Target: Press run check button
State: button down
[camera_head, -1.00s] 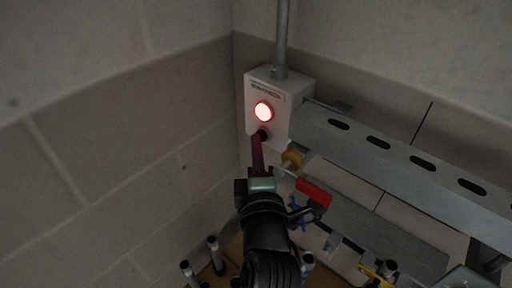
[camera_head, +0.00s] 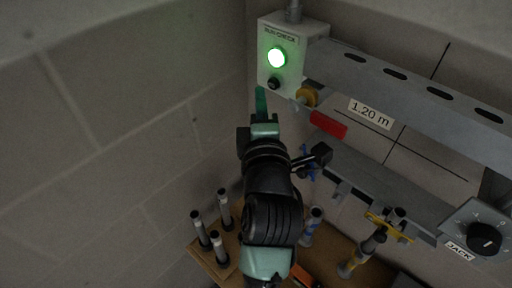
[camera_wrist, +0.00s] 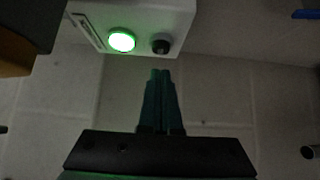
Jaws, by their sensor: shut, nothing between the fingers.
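The run check box (camera_head: 292,38) is a pale box on the wall with a "RUN CHECK" label. Its round lamp (camera_head: 277,57) glows green, and a small black button (camera_head: 273,83) sits below the lamp. In the wrist view the green lamp (camera_wrist: 121,40) and the black button (camera_wrist: 160,46) show on the box (camera_wrist: 140,14). My gripper (camera_head: 261,90) is shut and empty, its fingertips just below and left of the button. In the wrist view my gripper (camera_wrist: 160,73) points toward the button, with a visible gap between them.
A grey slotted rail (camera_head: 400,80) runs right from the box. A JACK dial (camera_head: 484,238) is at lower right. Several capped posts (camera_head: 224,210) stand below. The left wall side is clear.

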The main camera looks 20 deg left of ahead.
jog(key=b+v, duration=0.3)
jog(key=v, duration=0.7)
jog(key=shift+s, duration=0.25)
jog(key=shift+s+a+r, duration=0.1)
jog(key=shift+s+r, duration=0.05)
jog(key=shift+r, duration=0.05)
jog(key=shift+f, duration=0.1)
